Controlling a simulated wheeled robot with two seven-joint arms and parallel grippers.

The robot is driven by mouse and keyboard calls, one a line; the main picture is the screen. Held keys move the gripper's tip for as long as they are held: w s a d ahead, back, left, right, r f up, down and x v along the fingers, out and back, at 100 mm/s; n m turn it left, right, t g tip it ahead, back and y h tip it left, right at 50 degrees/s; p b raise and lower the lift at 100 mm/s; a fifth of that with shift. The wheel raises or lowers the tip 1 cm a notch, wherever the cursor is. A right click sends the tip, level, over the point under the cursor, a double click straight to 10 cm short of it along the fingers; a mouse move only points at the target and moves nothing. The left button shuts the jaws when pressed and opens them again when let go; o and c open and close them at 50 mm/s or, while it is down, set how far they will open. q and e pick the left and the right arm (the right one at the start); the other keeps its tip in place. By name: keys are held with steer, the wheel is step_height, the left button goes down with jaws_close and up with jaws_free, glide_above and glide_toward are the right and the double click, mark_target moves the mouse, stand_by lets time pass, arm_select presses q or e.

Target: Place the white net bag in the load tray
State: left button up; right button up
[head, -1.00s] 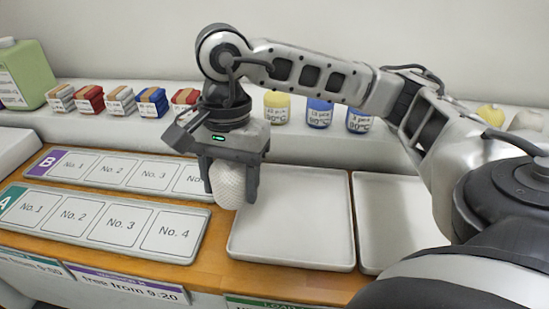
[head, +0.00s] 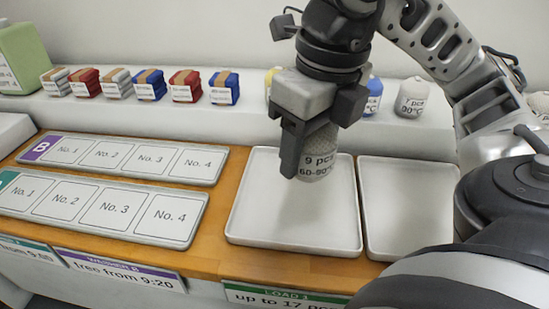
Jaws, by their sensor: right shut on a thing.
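The white net bag (head: 319,157) carries dark print reading "9 pcs" and "60-90°C". My right gripper (head: 312,165) is shut on it from above and holds it over the left white tray (head: 260,225), toward that tray's back half. Whether the bag's bottom touches the tray cannot be told. The left tray, above the green "LOAD" label (head: 285,297), is otherwise empty. My left gripper is not in view.
A second empty tray (head: 410,230) stands to the right. Boards A (head: 100,232) and B (head: 60,166) with numbered empty fields lie at left. Folded bundles (head: 150,86), a white bag (head: 412,98) and a blue bag (head: 374,95) stand on the back shelf.

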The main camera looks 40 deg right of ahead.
steer(key=w+d+f, duration=0.4)
steer(key=w, duration=0.4)
steer(key=b, duration=0.1)
glide_toward(273, 173)
steer(key=shift+s+a+f, duration=0.3)
steer(key=shift+f, duration=0.15)
steer(key=shift+w+d+f, duration=0.15)
steer(key=shift+w+f, duration=0.3)
steer(key=shift+f, duration=0.05)
steer(key=shift+w+d+f, duration=0.1)
steer(key=shift+w+f, duration=0.05)
steer(key=shift+f, duration=0.8)
steer(key=shift+w+d+f, duration=0.1)
steer(key=shift+w+f, duration=0.05)
steer(key=shift+f, duration=0.8)
steer(key=shift+f, duration=0.15)
steer(key=o, duration=1)
